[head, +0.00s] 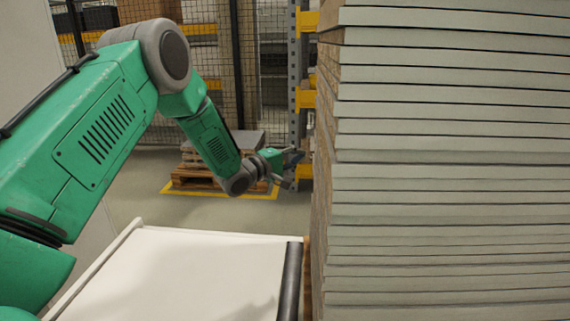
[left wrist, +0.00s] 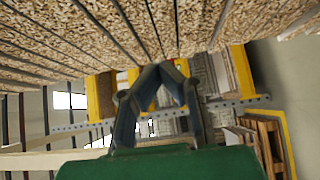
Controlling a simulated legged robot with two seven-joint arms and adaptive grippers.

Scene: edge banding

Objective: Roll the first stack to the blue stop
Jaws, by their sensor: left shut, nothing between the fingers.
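A tall stack of grey-faced boards (head: 440,160) fills the right side of the head view. Its raw chipboard edges (left wrist: 80,40) run across the top of the left wrist view. My right gripper is out of view. No blue stop can be made out.
A white table (head: 180,270) with a dark roller (head: 290,280) along its right edge lies in front, left of the stack. Behind stand a pallet (head: 195,175) on a yellow-marked floor area, a mesh fence (head: 270,60) and a yellow-and-grey rack post (head: 297,100).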

